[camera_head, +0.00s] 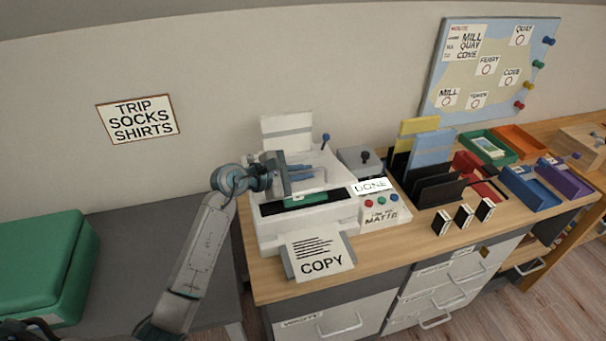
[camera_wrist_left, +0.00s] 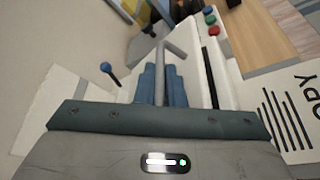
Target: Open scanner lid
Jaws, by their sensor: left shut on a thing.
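The white scanner (camera_head: 268,232) stands at the left end of the wooden desk. Its white lid (camera_head: 335,182) shows above a dark strip holding a green piece (camera_head: 305,201); I cannot tell exactly how far the lid is raised. My left gripper (camera_head: 308,173) is over the lid, shut on a thin grey handle bar (camera_wrist_left: 174,48). In the left wrist view the bar runs between the two blue fingers and bends at its far end. The gripper hides part of the lid. My right gripper is not in view.
A COPY sheet (camera_head: 320,258) lies at the scanner's front. A panel with coloured buttons (camera_head: 385,215) and a DONE card (camera_head: 371,186) are at its right. A black file rack (camera_head: 436,188) and coloured trays (camera_head: 528,187) stand farther right. A green box (camera_head: 40,262) is at left.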

